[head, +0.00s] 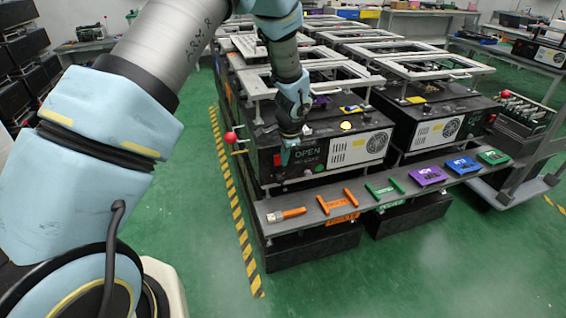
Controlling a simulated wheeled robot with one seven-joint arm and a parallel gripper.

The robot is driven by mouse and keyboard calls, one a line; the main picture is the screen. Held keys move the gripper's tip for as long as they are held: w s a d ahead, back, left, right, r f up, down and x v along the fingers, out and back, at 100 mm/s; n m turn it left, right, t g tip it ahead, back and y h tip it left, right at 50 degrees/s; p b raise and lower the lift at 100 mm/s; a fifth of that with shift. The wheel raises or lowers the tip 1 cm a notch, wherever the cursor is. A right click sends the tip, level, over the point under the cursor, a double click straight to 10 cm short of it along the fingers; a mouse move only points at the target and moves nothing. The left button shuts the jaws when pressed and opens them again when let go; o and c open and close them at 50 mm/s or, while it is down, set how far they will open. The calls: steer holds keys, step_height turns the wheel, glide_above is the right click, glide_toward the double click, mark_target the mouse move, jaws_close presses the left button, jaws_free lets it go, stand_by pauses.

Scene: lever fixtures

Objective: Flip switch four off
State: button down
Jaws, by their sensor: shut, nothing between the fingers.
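A row of coloured fixtures sits on a grey ledge (262,211) along the front of the machine. From left to right they are an orange-handled lever (292,213), an orange fixture (337,201), a green fixture (385,188), a purple fixture (429,176), a blue fixture (461,165) and a green fixture (494,157). I cannot read any number, so I cannot tell which is switch four or how it is set. My gripper (285,162) is shut and empty, pointing down in front of the black box's left part, above and apart from the ledge.
A black box marked OPEN (311,154) stands behind the ledge, with a red knob (231,138) at its left. Grey frames (300,80) lie on top of the boxes. A trolley (512,190) stands at the right. The green floor (400,270) in front is clear.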

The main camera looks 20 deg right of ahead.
steer(key=b+v, duration=0.1)
steer(key=v, duration=0.7)
steer(key=shift+s+r, duration=0.2)
